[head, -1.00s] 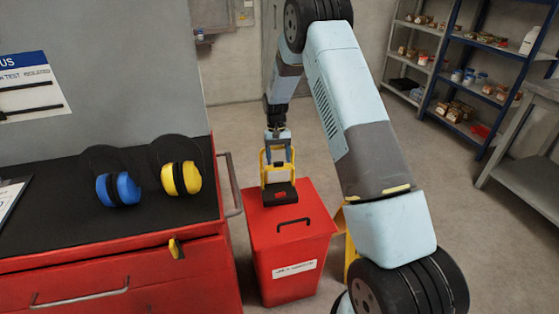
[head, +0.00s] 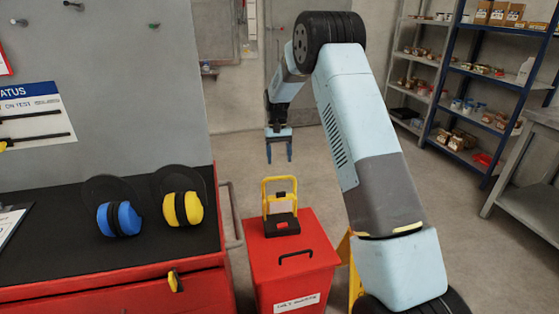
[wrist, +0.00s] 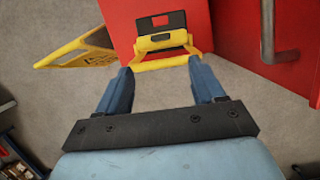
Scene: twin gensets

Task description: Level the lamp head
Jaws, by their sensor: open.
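The work lamp stands on top of a red bin (head: 262,275). It has a yellow frame and head (head: 280,193) and a black base (head: 281,224). In the head view the yellow part stands upright above the base. My gripper (head: 279,152) hangs above the lamp, fingers pointing down, apart from it and empty. The exact tilt of the lamp head is hard to tell.
A red cabinet (head: 120,285) with a black top holds blue ear muffs (head: 119,218) and yellow ear muffs (head: 182,208) left of the bin. A yellow floor sign (wrist: 80,50) stands beside the bin. Shelves (head: 490,75) stand at the back right. The floor behind the bin is clear.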

